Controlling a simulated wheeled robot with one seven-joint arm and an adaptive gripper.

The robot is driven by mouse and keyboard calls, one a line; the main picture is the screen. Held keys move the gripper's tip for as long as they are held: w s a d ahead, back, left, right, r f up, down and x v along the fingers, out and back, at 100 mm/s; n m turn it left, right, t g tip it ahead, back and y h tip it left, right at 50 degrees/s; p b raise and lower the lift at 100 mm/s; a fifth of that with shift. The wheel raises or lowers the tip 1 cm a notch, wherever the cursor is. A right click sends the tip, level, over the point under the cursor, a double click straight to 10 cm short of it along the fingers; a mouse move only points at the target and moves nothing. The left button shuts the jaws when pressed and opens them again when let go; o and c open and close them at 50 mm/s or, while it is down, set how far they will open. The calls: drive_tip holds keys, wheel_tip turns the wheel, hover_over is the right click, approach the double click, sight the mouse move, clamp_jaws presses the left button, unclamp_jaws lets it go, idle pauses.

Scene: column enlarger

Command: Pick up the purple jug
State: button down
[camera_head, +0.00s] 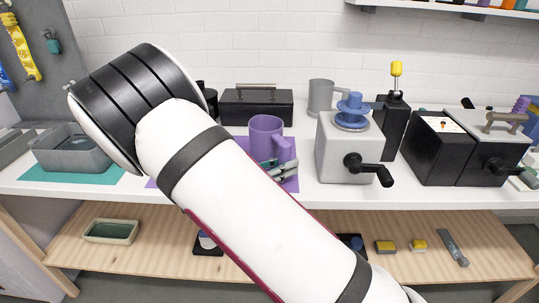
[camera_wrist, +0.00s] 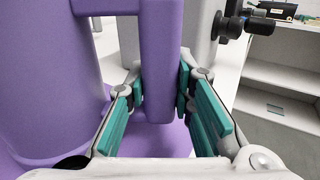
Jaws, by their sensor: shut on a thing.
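The purple jug (camera_head: 265,137) stands upright at the middle of the white bench, on or just above a purple mat (camera_head: 291,183). Its handle faces right, toward the grey machine. My gripper (camera_head: 283,167) is at the handle, partly hidden behind my arm in the head view. In the wrist view the jug body (camera_wrist: 45,75) fills the left side. The teal-padded fingers of my gripper (camera_wrist: 160,92) are on both sides of the jug's vertical handle (camera_wrist: 158,60) and shut on it. I cannot tell whether the jug's base touches the mat.
A grey box machine (camera_head: 345,150) with a blue knob and black crank stands close right of the jug. A black toolbox (camera_head: 256,108) and a grey jug (camera_head: 320,97) stand behind. A grey tray (camera_head: 72,153) is at the left. A wooden shelf (camera_head: 300,262) runs below.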

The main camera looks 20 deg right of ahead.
sight(281, 155)
drive_tip(key=shift+r, duration=0.1)
drive_tip(key=shift+r, duration=0.85)
drive_tip(key=shift+s+r, duration=0.2)
drive_tip(key=shift+r, duration=0.75)
drive_tip(key=s+d, duration=0.2)
drive_tip(key=s, duration=0.5)
drive_tip(key=s+d+r+p, duration=0.1)
drive_tip(key=s, duration=0.7)
drive_tip(key=shift+d+p, duration=0.3)
drive_tip(key=shift+d, duration=0.1)
drive_tip(key=shift+s+r, duration=0.1)
drive_tip(key=c, duration=2)
unclamp_jaws()
clamp_jaws()
